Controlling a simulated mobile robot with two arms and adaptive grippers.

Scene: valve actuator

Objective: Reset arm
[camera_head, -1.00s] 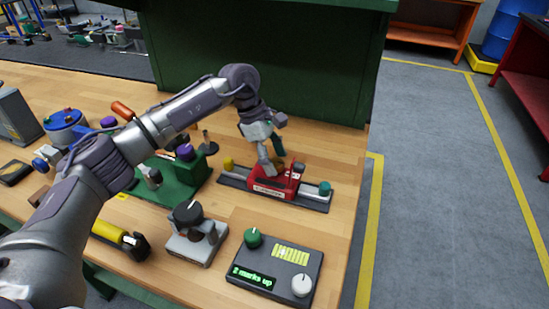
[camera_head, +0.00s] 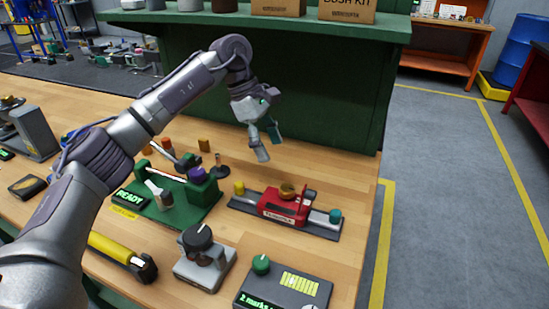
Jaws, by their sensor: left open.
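My left gripper (camera_head: 264,146) is open and empty in the head view. It hangs in the air above the bench, up and to the left of the red valve actuator (camera_head: 284,208), and apart from it. The actuator sits on a dark rail base with a yellow knob (camera_head: 239,188) at its left end and a teal knob (camera_head: 335,215) at its right end. A brass-coloured round part shows on top of the red body. My right gripper is not in view.
A green fixture (camera_head: 170,205) with a READY display stands left of the actuator. A grey device with a black knob (camera_head: 198,236) and a control box with a green knob (camera_head: 261,264) are in front. A green shelf unit (camera_head: 300,100) rises behind the bench (camera_head: 345,180).

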